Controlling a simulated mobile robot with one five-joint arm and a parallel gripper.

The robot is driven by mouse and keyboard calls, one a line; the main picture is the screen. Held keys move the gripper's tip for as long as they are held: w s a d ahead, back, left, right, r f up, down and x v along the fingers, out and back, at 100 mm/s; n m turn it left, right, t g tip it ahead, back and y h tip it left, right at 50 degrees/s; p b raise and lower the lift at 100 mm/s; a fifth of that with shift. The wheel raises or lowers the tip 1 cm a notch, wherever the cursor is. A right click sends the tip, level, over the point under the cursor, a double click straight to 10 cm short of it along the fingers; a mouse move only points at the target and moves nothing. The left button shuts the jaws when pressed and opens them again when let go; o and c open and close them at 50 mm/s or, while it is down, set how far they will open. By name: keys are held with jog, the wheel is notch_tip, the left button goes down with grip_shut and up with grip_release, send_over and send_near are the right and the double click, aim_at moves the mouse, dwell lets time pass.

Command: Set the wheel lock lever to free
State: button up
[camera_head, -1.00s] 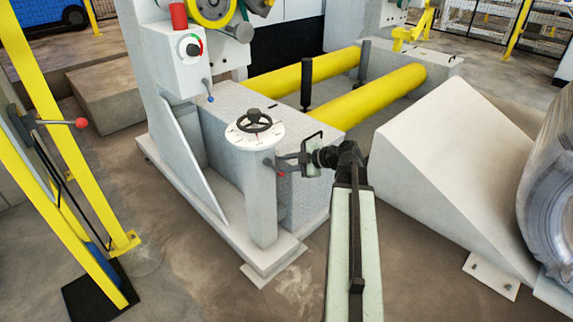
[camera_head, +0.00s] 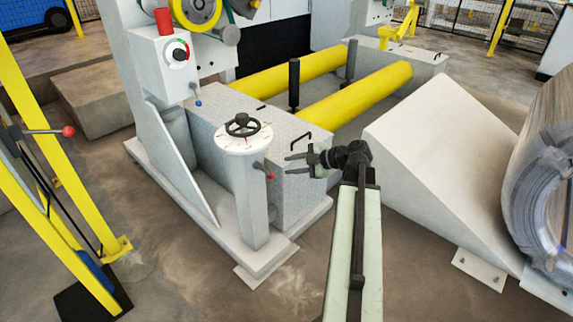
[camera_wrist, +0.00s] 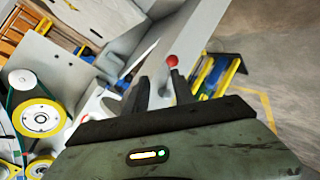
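The grey pedestal (camera_head: 242,200) carries a black handwheel (camera_head: 242,124) over a white dial (camera_head: 244,142). The wheel lock lever (camera_head: 269,174), short with a red knob, sticks out of the pedestal's right side below the dial. My gripper (camera_head: 288,164) is open and empty, just right of the lever, its fingers pointing left toward the pedestal. In the wrist view, a red knob (camera_wrist: 172,60) shows beyond the tips of the open fingers (camera_wrist: 159,84); it looks like the lever's knob. The lever's setting cannot be read.
A grey machine with yellow rollers (camera_head: 355,92) stands behind the pedestal. A pale wedge-shaped block (camera_head: 440,150) and a wrapped coil (camera_head: 545,190) are at right. A yellow frame (camera_head: 85,205) with another red-knobbed lever (camera_head: 68,131) is at left. Bare floor lies in front.

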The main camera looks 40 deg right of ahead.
jog(key=shift+d+p+v, duration=0.25)
jog(key=shift+p+v, duration=0.1)
jog(key=shift+v, duration=1)
jog(key=shift+f, duration=0.25)
